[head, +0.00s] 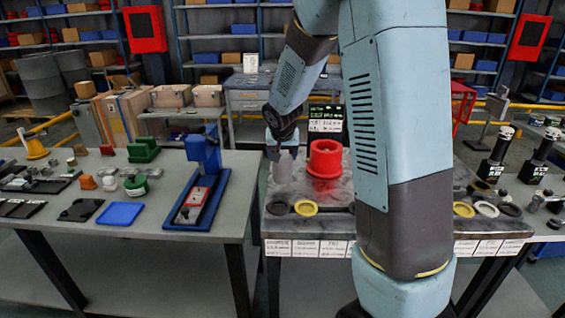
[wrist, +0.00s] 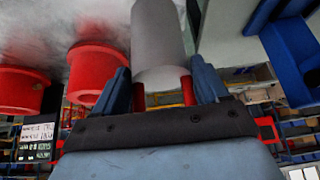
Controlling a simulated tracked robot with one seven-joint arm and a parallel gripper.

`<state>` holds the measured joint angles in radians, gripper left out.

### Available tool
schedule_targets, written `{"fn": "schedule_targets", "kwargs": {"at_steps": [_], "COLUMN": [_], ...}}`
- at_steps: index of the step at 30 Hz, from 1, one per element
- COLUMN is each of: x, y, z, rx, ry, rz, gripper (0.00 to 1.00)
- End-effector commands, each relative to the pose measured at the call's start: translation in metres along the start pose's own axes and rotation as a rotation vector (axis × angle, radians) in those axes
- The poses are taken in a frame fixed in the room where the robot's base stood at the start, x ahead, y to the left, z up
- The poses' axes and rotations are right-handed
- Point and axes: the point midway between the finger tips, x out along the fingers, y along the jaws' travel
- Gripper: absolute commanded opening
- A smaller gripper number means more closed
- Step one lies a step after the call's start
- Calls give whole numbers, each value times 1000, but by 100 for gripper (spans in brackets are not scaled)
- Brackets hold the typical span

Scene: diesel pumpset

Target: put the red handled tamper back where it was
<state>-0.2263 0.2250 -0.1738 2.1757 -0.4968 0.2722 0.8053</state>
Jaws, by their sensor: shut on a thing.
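My gripper (head: 285,153) points down over the left part of the grey bench top (head: 325,215). Its blue fingers (wrist: 160,88) are closed around the near end of a plain grey cylinder. This cylinder seems to be the body of the red handled tamper (wrist: 158,40), with red pieces showing between the fingers. In the head view the grey body (head: 288,172) stands about upright below the gripper. I cannot tell whether its lower end touches the bench. The handle is mostly hidden by the fingers.
A red stepped cylinder (head: 325,160) stands just right of the gripper; the wrist view shows two red cylinders. Rings, including a yellow ring (head: 305,208), lie along the front edge above white labels. A blue press (head: 204,175) stands on the left table. My arm hides the bench's middle.

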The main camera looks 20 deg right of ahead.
Motion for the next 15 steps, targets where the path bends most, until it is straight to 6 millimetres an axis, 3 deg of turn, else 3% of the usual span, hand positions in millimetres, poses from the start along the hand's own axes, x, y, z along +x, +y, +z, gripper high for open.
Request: {"fn": "schedule_targets", "kwargs": {"at_steps": [9, 15], "x": [31, 32], "y": [-1, -1], "z": [15, 14], "rx": [-1, 1], "ry": [-2, 0], "rz": [1, 0], "gripper": [16, 16]}}
